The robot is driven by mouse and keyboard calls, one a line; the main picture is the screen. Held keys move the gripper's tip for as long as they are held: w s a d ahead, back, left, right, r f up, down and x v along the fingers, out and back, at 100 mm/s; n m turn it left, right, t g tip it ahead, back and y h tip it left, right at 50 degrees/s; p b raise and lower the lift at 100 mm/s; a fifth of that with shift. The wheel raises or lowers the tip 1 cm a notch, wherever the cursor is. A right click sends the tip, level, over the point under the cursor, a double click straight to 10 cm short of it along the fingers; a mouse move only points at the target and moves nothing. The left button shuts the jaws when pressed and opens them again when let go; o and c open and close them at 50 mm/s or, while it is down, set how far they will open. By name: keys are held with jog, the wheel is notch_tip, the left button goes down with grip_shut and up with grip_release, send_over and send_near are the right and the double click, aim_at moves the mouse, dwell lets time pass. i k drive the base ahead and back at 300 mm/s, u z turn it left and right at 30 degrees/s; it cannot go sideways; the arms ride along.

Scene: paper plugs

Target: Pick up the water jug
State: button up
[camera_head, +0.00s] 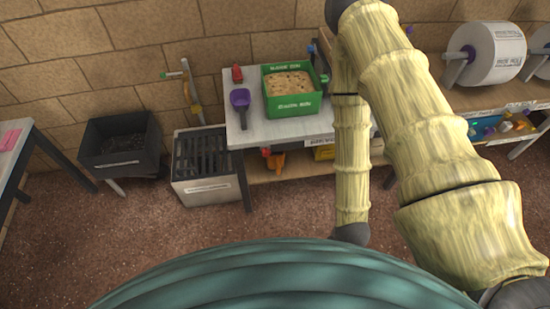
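I cannot pick out a water jug for certain in the head view. A small orange object (276,161) sits on the lower shelf under the white table; it is too small to tell what it is. My bamboo-like arm rises from the lower right, bends at the top and comes down in front of the table's right part. It hides what stands there. No gripper fingers show; the arm's lower end is a dark rounded part at the edge of my green body.
The white table (262,132) bears a green box (292,106) of tan material, a purple scoop (240,98) and a small red object (237,73). A slatted grey bin (207,187) and black bin (118,165) stand left. Large paper rolls (484,53) are at right. Brown floor is clear in front.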

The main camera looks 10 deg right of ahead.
aim_at(276, 160)
jog(key=k, duration=1.2)
jog(key=u, duration=0.15)
jog(key=i, duration=0.8)
jog(key=z, duration=0.15)
